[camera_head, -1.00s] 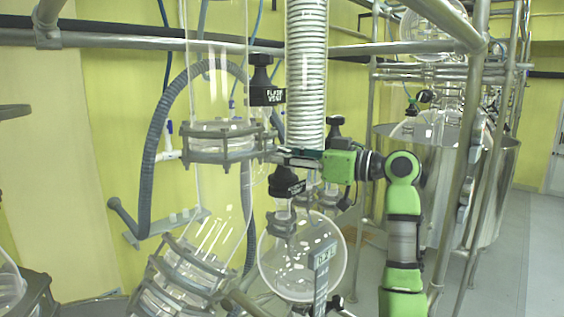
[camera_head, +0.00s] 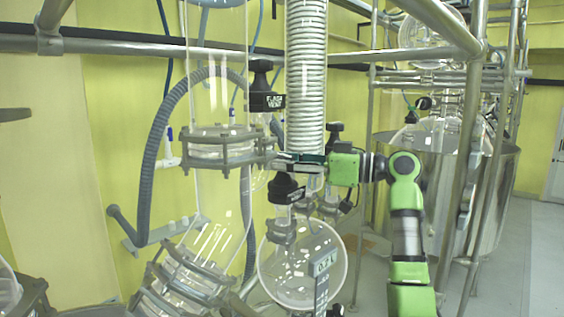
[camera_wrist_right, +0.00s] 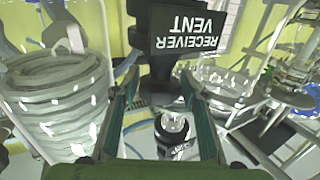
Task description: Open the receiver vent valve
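The receiver vent valve has a black knob (camera_head: 286,190) above the neck of a round glass flask in the head view. In the right wrist view its label, "RECEIVER VENT" (camera_wrist_right: 187,30), appears upside down near the top. My right gripper (camera_head: 282,160) reaches in from the right, just above the label. My left gripper is not in view.
A black "FLASK VENT" knob (camera_head: 266,101) is just above and left. The round receiver flask (camera_head: 300,272) hangs below. Metal frame pipes (camera_head: 466,140) stand to the right of my arm.

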